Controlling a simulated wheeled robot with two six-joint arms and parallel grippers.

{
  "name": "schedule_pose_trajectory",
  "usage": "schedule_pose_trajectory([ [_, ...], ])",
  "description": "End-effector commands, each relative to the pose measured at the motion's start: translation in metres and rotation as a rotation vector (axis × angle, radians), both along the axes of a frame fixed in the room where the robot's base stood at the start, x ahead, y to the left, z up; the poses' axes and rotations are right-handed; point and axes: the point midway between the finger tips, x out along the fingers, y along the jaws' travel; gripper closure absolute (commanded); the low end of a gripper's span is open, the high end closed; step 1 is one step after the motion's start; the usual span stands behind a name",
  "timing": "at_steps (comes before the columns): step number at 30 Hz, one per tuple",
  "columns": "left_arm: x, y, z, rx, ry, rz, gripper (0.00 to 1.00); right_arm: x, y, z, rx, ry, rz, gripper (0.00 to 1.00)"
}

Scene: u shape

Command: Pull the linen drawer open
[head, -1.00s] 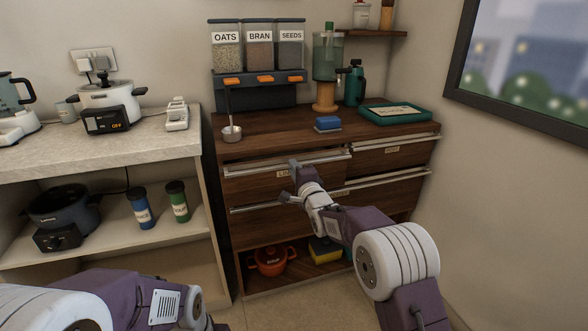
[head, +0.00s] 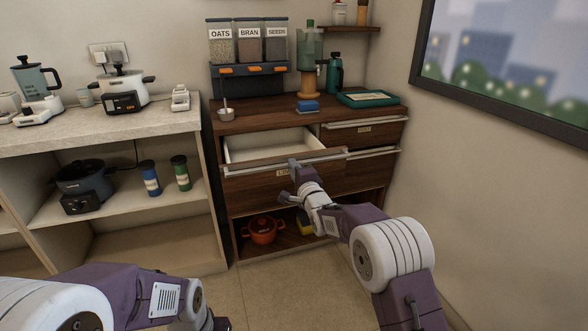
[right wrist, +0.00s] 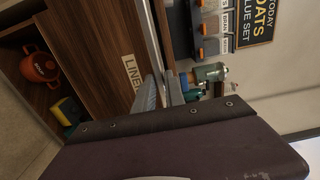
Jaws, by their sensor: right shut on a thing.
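The linen drawer (head: 248,188) is the upper left drawer of the brown wooden cabinet in the head view. It stands partly open, and its pale inside looks empty where it shows. A long metal bar handle runs along its top edge. Its label is partly covered by my right gripper in the head view; in the right wrist view the drawer front (right wrist: 98,50) shows the LINEN label. My right gripper (head: 293,179) is shut on the drawer handle, right of the drawer's middle.
The post drawer (head: 362,132) at right is closed. The cabinet top (head: 265,121) holds dispensers, a small pot, a blue sponge and a green tray. A pale counter (head: 60,133) with appliances stands at left. An orange pot (head: 262,231) sits on the low shelf. Floor in front is free.

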Motion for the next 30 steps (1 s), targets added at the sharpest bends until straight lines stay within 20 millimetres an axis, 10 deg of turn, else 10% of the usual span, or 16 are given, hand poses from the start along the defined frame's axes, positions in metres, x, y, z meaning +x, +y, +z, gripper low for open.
schedule_pose_trajectory([
  [4, 0.000, 0.000, 0.000, 0.000, 0.000, 0.000, 1.00, 0.000, 0.000, 0.000, 0.000, 0.000, 0.000, 1.00],
  [7, 0.000, 0.000, 0.000, 0.000, 0.000, 0.000, 1.00, 0.000, 0.000, 0.000, 0.000, 0.000, 0.000, 0.64],
  [19, 0.000, 0.000, 0.002, 0.000, 0.000, 0.000, 1.00, -0.005, -0.002, 0.001, 0.000, 0.001, 0.000, 0.64],
  [30, 0.000, 0.000, 0.016, 0.000, 0.000, 0.000, 1.00, -0.067, -0.022, 0.002, -0.001, 0.002, -0.001, 0.64],
])
